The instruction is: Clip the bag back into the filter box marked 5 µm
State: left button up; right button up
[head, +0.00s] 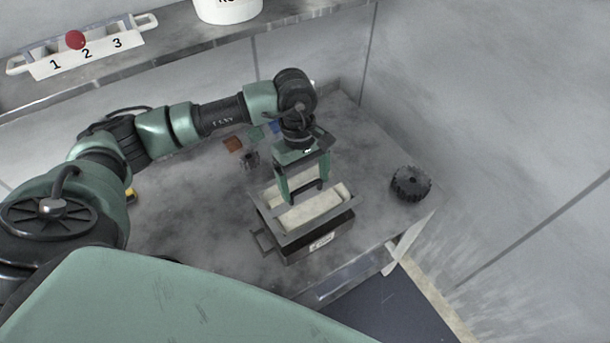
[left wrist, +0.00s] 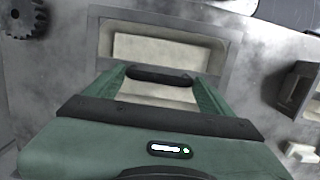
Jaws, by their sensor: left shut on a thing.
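The filter box (head: 288,252) is a dark grey box with a light rim and a small front label, too small to read. The cream bag (head: 313,208) shows within the rim; how far it is seated cannot be told. It also shows in the left wrist view (left wrist: 160,50). My left gripper (head: 305,190) points down over the box, its fingers at either end of a dark bar-like handle (left wrist: 160,76) above the bag. It is shut on this handle. The fingers and palm hide part of the bag. My right gripper is not in view.
A black toothed knob (head: 411,183) stands right of the box near the table's edge. Small brown (head: 233,144) and blue items lie behind. A shelf above holds a tray numbered 1, 2, 3 (head: 90,52) and a white tub (head: 228,8). The table left of the box is mostly clear.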

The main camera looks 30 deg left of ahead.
aim_at(305, 194)
pick_arm(q)
notch_tip(305, 194, down, 2)
jog(key=shift+f+b, duration=0.1)
jog(key=shift+b, duration=0.25)
notch_tip(305, 194, down, 3)
jog(key=b, duration=0.3)
jog(key=shift+b, duration=0.3)
jog(key=shift+f+b, duration=0.35)
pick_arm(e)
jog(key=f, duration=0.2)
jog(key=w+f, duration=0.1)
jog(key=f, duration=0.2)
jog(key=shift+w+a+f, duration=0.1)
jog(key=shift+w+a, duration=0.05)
pick_arm(q)
jog(key=shift+f+b, duration=0.65)
jog(key=shift+b, duration=0.55)
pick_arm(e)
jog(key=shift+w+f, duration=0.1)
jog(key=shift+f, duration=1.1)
pick_arm(q)
jog(key=shift+f+b, duration=0.2)
jog(key=shift+b, duration=0.7)
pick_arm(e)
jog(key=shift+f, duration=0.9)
pick_arm(q)
jog(key=o, duration=2)
